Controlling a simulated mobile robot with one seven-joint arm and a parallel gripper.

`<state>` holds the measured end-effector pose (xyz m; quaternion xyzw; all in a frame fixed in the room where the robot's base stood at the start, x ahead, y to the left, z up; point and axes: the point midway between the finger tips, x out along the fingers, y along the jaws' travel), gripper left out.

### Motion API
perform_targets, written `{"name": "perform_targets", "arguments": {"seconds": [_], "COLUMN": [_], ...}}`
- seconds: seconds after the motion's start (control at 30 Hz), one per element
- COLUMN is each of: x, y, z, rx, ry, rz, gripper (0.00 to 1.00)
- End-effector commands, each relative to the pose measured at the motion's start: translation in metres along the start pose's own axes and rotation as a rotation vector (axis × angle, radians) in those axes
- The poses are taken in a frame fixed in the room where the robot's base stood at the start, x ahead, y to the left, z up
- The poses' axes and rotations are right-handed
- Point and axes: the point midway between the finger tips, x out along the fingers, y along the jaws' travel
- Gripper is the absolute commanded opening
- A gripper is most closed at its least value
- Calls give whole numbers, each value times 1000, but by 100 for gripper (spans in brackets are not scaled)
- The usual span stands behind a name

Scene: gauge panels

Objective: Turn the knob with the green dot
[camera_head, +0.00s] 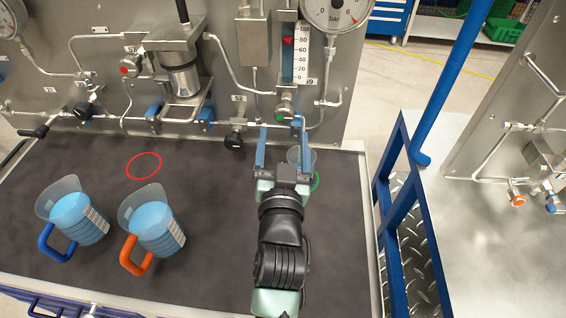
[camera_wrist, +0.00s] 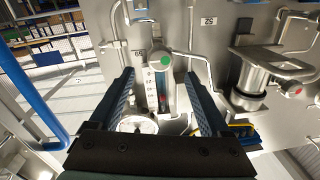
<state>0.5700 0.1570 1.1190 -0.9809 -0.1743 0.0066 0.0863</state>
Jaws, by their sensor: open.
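The knob with the green dot (camera_head: 281,115) is low on the gauge panel, under the scale with the red float. In the wrist view the green dot (camera_wrist: 166,63) faces me, near the tips of my fingers. My gripper (camera_head: 281,132) is open, its two blue fingers pointing at the panel. In the wrist view my gripper (camera_wrist: 160,76) has one finger to each side of the line to the knob. Nothing is held. I cannot tell whether the fingertips reach past the knob face.
A clear jug with a green handle (camera_head: 314,182) stands partly hidden beside my gripper. Jugs with blue (camera_head: 57,243) and orange (camera_head: 135,256) handles stand on the left of the dark mat. A red-dot knob (camera_head: 126,69) and black knobs (camera_head: 234,141) are on the panel.

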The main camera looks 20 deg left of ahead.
Motion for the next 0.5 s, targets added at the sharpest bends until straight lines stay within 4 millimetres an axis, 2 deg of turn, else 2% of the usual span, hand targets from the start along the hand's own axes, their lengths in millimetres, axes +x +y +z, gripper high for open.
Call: {"name": "perform_targets", "arguments": {"seconds": [0.03,0.2,0.5], "x": [-10,-34,-49], "y": [1,1,0], "z": [4,3,0], "rx": [3,2,0], "ry": [-1,-2,-1], "rz": [1,1,0], "gripper": [81,81,81]}}
